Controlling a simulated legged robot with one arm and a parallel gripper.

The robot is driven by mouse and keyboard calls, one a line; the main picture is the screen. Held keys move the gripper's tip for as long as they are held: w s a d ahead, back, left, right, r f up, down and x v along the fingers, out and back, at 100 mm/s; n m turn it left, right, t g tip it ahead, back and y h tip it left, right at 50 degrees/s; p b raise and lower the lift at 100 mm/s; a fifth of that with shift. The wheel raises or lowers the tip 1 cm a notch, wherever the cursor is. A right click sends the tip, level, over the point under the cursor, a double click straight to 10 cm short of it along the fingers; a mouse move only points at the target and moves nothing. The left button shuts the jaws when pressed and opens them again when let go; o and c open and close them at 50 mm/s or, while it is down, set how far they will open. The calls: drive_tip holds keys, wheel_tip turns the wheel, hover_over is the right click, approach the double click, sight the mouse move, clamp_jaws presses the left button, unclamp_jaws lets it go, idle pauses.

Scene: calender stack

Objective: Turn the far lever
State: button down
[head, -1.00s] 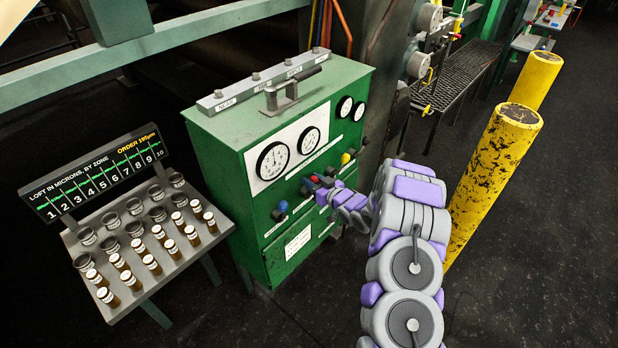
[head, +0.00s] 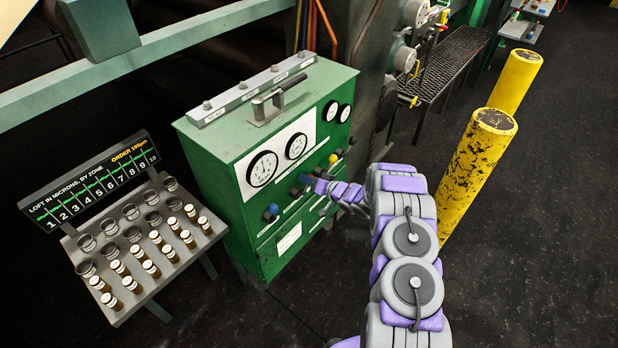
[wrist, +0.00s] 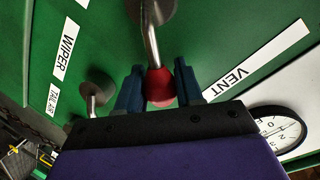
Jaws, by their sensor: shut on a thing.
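The green control cabinet (head: 232,190) stands at the middle of the head view, with a row of small knobbed levers on its front. My gripper (head: 312,183) is at this row, between a blue knob (head: 271,212) and a yellow knob (head: 338,153). In the wrist view my gripper's blue fingers (wrist: 158,88) are closed around a red ball knob (wrist: 160,86) on a bent metal stem. The red knob is hidden by my gripper in the head view. The label beside it reads VENT (wrist: 228,84). A handle (head: 278,98) stands on the cabinet top by a labelled rail.
A rack of small jars (head: 130,277) with a loft display (head: 92,185) stands left of the cabinet. Two yellow bollards (head: 478,175) (head: 518,80) stand to the right of my arm. In the wrist view another metal lever (wrist: 96,92) is left of the fingers, near a TAIL AIR label.

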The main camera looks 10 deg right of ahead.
drive_tip(key=shift+w+d+r, duration=0.15)
drive_tip(key=shift+d+r, duration=0.05)
drive_tip(key=c, duration=1.1)
unclamp_jaws()
drive_tip(key=o, duration=0.3)
drive_tip(key=shift+d+f, duration=0.1)
drive_tip(key=shift+f, duration=0.05)
drive_tip(key=v, duration=1.7)
drive_tip(key=shift+d, duration=0.15)
